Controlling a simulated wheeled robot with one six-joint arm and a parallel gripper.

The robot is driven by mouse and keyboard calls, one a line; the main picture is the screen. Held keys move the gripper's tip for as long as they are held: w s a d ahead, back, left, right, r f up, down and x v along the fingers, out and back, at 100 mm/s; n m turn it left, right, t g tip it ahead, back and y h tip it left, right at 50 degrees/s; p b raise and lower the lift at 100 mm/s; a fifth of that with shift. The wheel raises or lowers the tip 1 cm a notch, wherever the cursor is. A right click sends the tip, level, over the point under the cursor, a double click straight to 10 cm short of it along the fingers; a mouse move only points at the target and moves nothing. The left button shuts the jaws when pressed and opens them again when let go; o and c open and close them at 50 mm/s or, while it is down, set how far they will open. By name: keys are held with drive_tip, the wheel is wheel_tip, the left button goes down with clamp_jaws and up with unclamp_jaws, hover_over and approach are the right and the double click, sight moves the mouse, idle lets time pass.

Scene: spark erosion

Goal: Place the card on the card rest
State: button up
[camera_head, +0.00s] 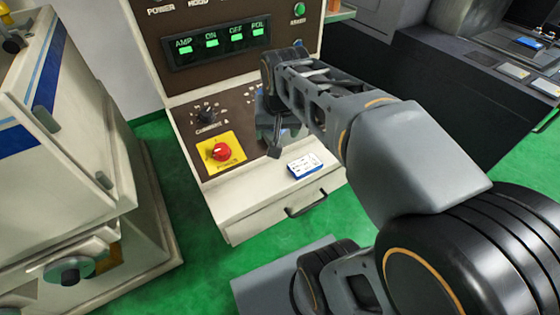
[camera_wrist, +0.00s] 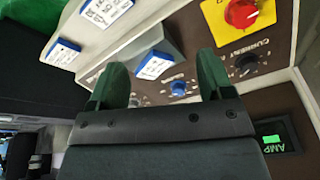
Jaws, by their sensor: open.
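My gripper (camera_wrist: 160,62) is open, with its two dark green fingers spread apart in the wrist view. Between and just beyond the fingertips, a white card with a blue edge (camera_wrist: 155,65) sits at the near end of a grey block (camera_wrist: 146,38), which looks like the card rest. I see no finger touching this card. The head view shows one card (camera_head: 304,165) flat on the ledge. My arm hides much of the block there.
The machine panel has a red knob on a yellow plate (camera_head: 221,152), a black dial (camera_head: 206,117) and a lit green display (camera_head: 220,45). The pale ledge (camera_head: 240,190) has bare room at its left. A drawer handle (camera_head: 306,204) sticks out below. A pale cabinet (camera_head: 70,150) stands at left.

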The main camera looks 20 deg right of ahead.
drive_tip(key=s+a+f+n+t, duration=0.1)
drive_tip(key=s+a+f+n, duration=0.1)
drive_tip(key=s, duration=0.5)
wheel_tip(320, 180, down, 3)
drive_tip(key=shift+a+r+n, duration=0.15)
drive_tip(key=shift+n, duration=0.75)
drive_tip(key=shift+c, duration=0.4)
